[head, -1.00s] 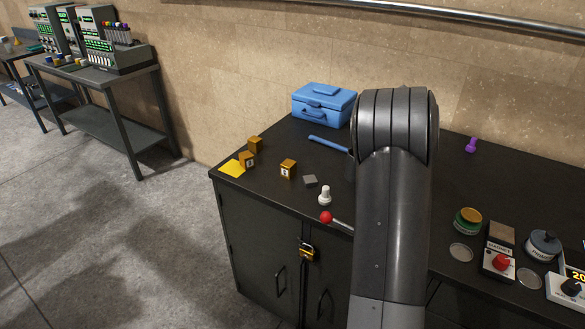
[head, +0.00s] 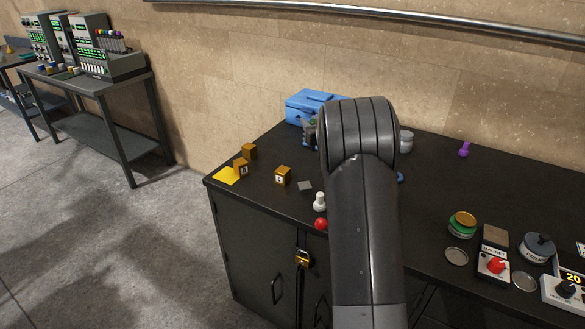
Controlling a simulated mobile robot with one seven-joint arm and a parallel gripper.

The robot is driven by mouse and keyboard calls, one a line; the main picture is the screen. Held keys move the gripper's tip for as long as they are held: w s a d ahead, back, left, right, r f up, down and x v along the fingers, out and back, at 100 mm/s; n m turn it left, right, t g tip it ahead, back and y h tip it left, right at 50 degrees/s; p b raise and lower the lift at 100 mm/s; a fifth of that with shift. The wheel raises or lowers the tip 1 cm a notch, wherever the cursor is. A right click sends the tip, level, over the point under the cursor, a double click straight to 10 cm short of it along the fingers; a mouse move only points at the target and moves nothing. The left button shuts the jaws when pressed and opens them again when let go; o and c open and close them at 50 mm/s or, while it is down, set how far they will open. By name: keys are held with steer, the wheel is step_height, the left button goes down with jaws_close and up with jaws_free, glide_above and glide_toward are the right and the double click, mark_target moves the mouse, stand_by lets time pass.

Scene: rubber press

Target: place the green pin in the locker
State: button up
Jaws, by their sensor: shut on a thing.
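I cannot make out the green pin in the head view. A dark piece that looks like the end of my arm (head: 310,131) shows just left of my arm's big joint, in front of the blue box. The fingers and anything between them are hidden behind my arm. The black cabinet (head: 248,245) under the bench top, probably the locker, has its doors shut.
A blue toolbox (head: 305,104) and purple pin (head: 464,149) stand farther back. Tins and a magnet device (head: 494,264) crowd the right.

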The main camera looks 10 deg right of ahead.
step_height(320, 180, down, 10)
steer(key=shift+r, duration=0.1)
stand_by(0.4)
steer(key=o, duration=1)
steer(key=shift+o, duration=0.2)
